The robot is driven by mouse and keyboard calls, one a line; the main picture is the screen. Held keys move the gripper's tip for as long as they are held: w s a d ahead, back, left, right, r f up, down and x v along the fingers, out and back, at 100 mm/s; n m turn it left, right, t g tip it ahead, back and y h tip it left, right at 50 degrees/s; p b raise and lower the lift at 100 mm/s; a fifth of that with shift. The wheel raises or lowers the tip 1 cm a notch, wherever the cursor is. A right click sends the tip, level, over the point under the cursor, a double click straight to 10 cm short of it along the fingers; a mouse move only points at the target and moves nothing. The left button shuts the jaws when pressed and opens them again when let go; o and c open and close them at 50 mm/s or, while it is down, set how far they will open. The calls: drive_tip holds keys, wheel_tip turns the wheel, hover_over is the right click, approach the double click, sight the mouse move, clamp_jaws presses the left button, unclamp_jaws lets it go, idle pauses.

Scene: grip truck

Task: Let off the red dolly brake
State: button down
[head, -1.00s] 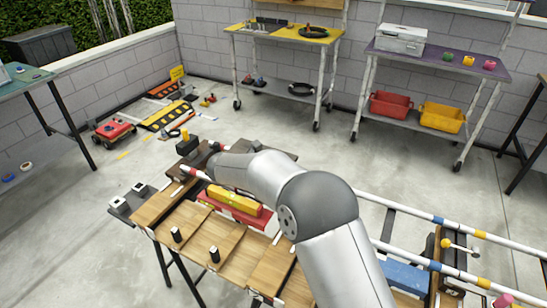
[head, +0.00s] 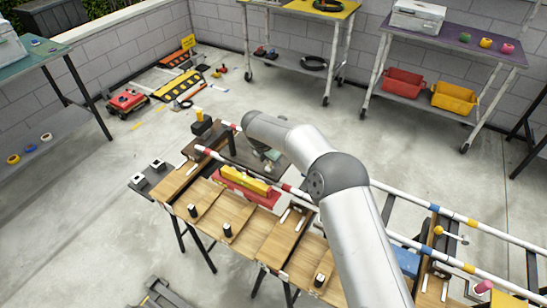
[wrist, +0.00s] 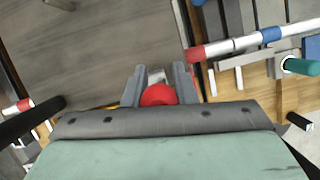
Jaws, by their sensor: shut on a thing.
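A red ball knob (wrist: 158,94) sits between the fingers of my gripper (wrist: 160,85) in the wrist view. The gripper is shut on it. The knob's stem is hidden by the knob and the fingers. A dark grey deck (wrist: 85,45) lies beyond the fingers at the upper left of the wrist view. In the head view the green-grey body of my gripper (head: 271,157) shows below the forearm, above the dark platform at the far end of the striped rails. The red knob cannot be made out in the head view.
Red-and-white banded rails (head: 290,190) run beside the gripper, over a wooden-topped bench (head: 245,245). A red and yellow block (head: 242,188) lies close in front. A low red cart (head: 127,100) stands on the floor at the far left. Open concrete floor lies behind the bench.

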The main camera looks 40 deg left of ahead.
drive_tip(key=c, duration=1.2)
unclamp_jaws()
drive_tip(key=shift+c, duration=0.2)
drive_tip(key=b+v, duration=0.3)
drive_tip(key=v, duration=1.4)
drive_tip(key=shift+r, duration=0.2)
drive_tip(key=shift+s, duration=0.1)
